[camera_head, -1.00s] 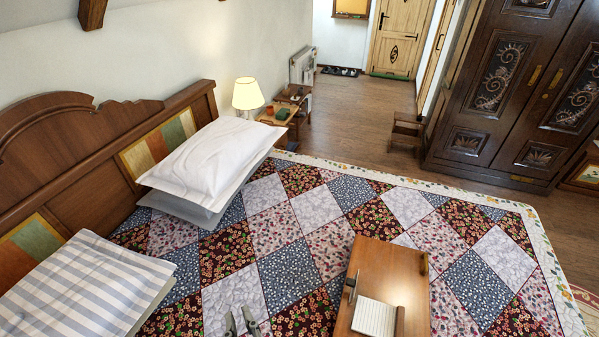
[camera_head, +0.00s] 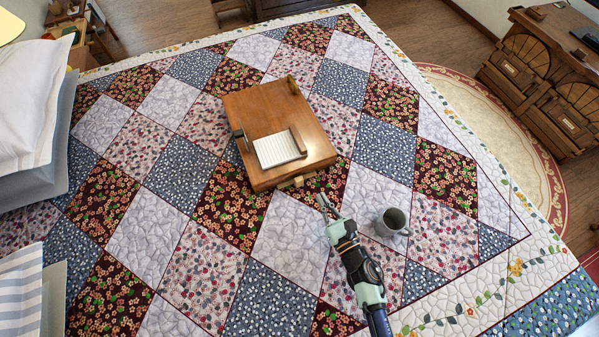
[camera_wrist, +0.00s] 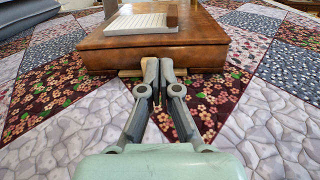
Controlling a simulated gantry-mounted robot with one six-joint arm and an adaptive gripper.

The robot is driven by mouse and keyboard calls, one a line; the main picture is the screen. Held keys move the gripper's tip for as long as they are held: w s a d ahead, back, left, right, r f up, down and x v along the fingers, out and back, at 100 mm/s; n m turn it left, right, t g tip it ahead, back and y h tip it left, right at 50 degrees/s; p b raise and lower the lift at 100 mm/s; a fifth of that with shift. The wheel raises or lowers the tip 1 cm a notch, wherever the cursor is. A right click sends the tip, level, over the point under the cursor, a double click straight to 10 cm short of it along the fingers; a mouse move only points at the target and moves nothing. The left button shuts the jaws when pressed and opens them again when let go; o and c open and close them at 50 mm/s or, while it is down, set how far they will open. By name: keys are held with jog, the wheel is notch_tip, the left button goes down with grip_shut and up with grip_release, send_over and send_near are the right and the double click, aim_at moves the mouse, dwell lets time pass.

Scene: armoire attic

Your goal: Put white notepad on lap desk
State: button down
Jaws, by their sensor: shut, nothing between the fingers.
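The white notepad (camera_head: 277,149) lies flat on the wooden lap desk (camera_head: 250,110), near its front edge and against a small wooden block. The lap desk rests on the patchwork quilt. My gripper (camera_head: 326,203) is shut and empty, low over the quilt just in front of the desk's near edge. In the wrist view, the closed fingertips (camera_wrist: 158,64) point at the front side of the lap desk (camera_wrist: 200,48). The notepad (camera_wrist: 142,24) lies on top, beyond and above the fingertips.
A grey mug (camera_head: 391,222) stands on the quilt to the right of my gripper. A white pillow (camera_head: 25,95) and a striped pillow (camera_head: 22,290) lie at the left. The quilt (camera_head: 180,215) left of the desk is clear.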

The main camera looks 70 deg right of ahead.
aim_at(301, 166)
jog(key=shift+s+a+f+n, duration=0.1)
jog(key=shift+a+f+n, duration=0.05)
jog(key=shift+n, duration=0.15)
jog(key=x, duration=1.4)
jog(key=shift+p, duration=0.35)
